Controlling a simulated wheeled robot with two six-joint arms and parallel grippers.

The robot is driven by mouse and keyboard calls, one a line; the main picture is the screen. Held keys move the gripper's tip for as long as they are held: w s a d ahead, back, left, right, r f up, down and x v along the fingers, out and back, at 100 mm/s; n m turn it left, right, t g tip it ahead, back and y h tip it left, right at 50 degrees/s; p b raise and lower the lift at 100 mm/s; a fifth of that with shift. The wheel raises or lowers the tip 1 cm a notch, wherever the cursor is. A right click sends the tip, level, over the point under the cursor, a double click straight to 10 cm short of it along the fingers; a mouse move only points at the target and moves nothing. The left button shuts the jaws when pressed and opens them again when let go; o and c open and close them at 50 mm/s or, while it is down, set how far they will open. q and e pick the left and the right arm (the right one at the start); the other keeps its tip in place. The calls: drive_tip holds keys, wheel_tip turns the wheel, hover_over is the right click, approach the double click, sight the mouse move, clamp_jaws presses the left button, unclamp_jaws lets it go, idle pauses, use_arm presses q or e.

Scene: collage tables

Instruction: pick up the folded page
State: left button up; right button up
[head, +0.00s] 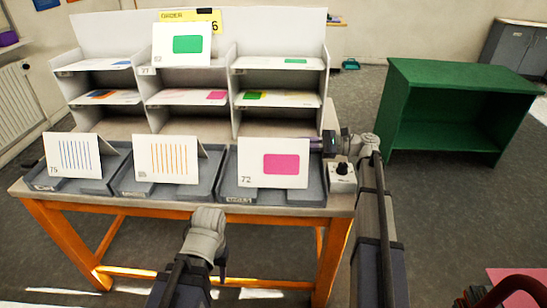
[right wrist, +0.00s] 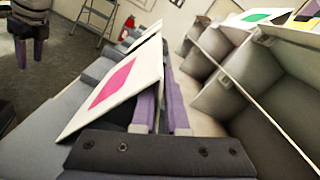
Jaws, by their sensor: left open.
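A white folded page (head: 273,164) with a pink rectangle and the number 72 stands like a tent in the right grey tray (head: 312,194). It also shows in the right wrist view (right wrist: 108,84). My right gripper (head: 318,144) is at the page's upper right edge. Its two purple fingers (right wrist: 163,112) are close together at the page's rear panel; whether they grip it is unclear. My left gripper (head: 222,270) is open and empty in front of the table; its fingers also hang at the upper left of the right wrist view (right wrist: 30,50).
Folded pages with blue stripes (head: 72,156) and orange stripes (head: 166,158) stand in the other trays. A page with a green rectangle (head: 182,45) stands on the white shelf unit (head: 328,75). A small box with a black knob (head: 342,178) is beside the right tray. A green cabinet (head: 455,75) stands right.

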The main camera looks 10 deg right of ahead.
sight(283, 142)
drive_tip(key=x, duration=0.4)
clamp_jaws()
idle(1.0)
drive_tip(key=shift+r, duration=0.1)
idle(0.5)
wheel_tip(283, 142, up, 20)
drive_tip(key=p, duration=2)
